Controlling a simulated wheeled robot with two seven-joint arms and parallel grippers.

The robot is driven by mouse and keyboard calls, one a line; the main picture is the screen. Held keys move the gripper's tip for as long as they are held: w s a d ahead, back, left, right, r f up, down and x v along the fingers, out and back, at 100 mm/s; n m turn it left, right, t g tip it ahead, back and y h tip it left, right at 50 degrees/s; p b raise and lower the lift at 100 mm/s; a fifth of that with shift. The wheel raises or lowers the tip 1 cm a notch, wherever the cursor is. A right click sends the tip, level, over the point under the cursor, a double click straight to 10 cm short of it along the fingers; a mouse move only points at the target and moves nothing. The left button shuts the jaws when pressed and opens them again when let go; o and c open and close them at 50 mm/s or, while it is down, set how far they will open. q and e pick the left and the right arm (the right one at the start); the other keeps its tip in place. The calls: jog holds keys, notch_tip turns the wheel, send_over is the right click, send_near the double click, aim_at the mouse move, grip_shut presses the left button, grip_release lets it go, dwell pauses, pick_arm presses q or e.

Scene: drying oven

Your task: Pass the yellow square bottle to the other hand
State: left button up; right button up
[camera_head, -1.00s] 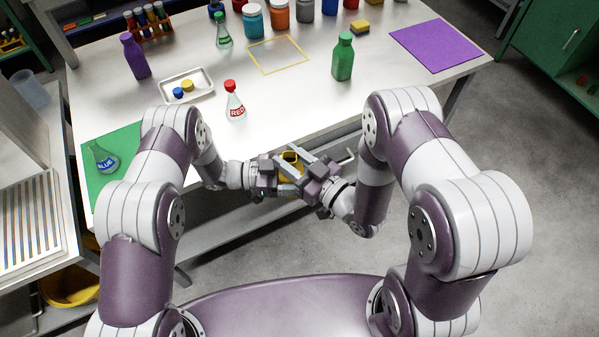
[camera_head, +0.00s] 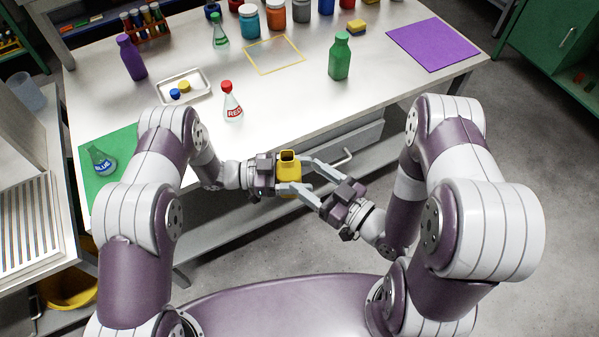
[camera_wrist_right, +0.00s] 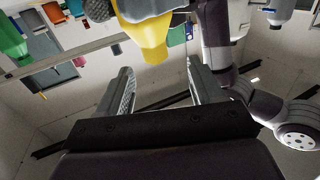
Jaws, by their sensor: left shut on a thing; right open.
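The yellow square bottle (camera_head: 289,170) is held upright in front of the table's near edge. My left gripper (camera_head: 287,178) is shut on it from the left. My right gripper (camera_head: 307,176) is open, with its fingers pointing toward the bottle from the lower right and apart from it. In the right wrist view, the yellow bottle (camera_wrist_right: 149,40) appears beyond the gap between my open right fingers (camera_wrist_right: 157,88). Part of the bottle is hidden by the left gripper's fingers.
The white table (camera_head: 285,110) is behind both grippers. A red-capped flask (camera_head: 232,103), a green bottle (camera_head: 340,57), a small tray (camera_head: 204,97) and a purple mat (camera_head: 433,44) are on it. A drawer handle (camera_head: 345,158) projects near my right gripper.

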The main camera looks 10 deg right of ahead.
pick_arm(q)
jog(key=shift+w, duration=0.1)
pick_arm(e)
jog(key=w+d+r+n+g+h, duration=0.15)
jog(key=w+r+h, duration=0.45)
jog(key=w+r, duration=0.6)
pick_arm(q)
jog(key=shift+a, duration=0.1)
pick_arm(e)
jog(key=s+d+f+m+g+h, duration=0.2)
jog(key=s+d+f+m+g, duration=0.1)
jog(key=s, duration=0.6)
jog(key=s+d+f+m+g+h, duration=0.3)
jog(key=s+m+g, duration=0.3)
jog(key=s+g, duration=0.2)
jog(key=shift+s+d+f+h, duration=0.3)
jog(key=shift+s+d, duration=0.05)
jog(key=shift+d, duration=0.3)
